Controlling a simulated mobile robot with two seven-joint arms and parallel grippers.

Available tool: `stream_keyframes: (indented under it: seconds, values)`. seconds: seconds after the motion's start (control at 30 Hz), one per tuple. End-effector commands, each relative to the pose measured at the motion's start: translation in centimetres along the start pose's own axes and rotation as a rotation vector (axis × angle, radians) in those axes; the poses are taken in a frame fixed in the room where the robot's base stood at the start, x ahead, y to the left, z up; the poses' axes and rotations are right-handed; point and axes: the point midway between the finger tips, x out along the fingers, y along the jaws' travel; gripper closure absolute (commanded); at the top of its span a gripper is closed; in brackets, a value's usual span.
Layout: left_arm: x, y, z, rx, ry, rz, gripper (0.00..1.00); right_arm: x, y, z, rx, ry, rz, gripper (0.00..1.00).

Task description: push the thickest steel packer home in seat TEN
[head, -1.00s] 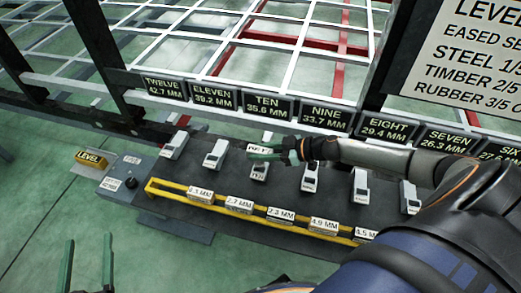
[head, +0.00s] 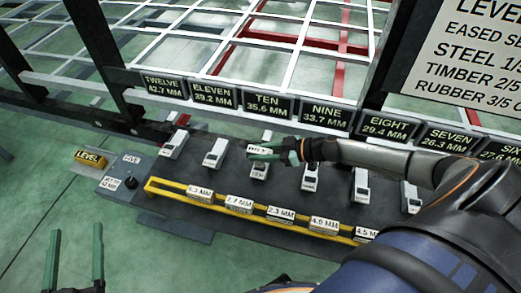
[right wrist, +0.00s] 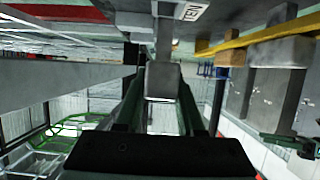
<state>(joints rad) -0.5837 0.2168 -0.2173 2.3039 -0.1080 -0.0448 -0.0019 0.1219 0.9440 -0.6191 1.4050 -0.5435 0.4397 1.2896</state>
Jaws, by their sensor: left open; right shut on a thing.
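My right gripper (head: 278,152) is shut on a small packer (head: 259,150) with a pale label, too small to read. It holds the packer at the upper end of the grey seat block (head: 259,170) below the TEN sign (head: 268,105). Whether the packer touches the seat or how deep it sits cannot be told. In the right wrist view a grey block (right wrist: 163,80) shows between the fingers. My left gripper (head: 76,262) is open and empty over the green floor at the lower left.
Similar seat blocks stand either side, under ELEVEN (head: 215,153) and NINE (head: 310,177). A yellow rack (head: 170,192) with several labelled packers runs along the front of the dark bench. A yellow LEVEL block (head: 91,158) lies at left. The white chassis grid (head: 190,48) is behind.

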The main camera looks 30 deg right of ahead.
Motion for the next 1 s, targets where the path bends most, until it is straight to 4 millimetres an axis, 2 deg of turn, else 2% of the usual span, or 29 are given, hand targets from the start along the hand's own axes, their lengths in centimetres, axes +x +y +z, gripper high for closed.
stream_keyframes:
  seconds: [1.0]
  values:
    - [0.05, -0.1, -0.82, -0.004, -0.004, -0.001, 0.29, -0.03, 0.03, -0.26, 0.0, 0.003, 0.0, 1.0]
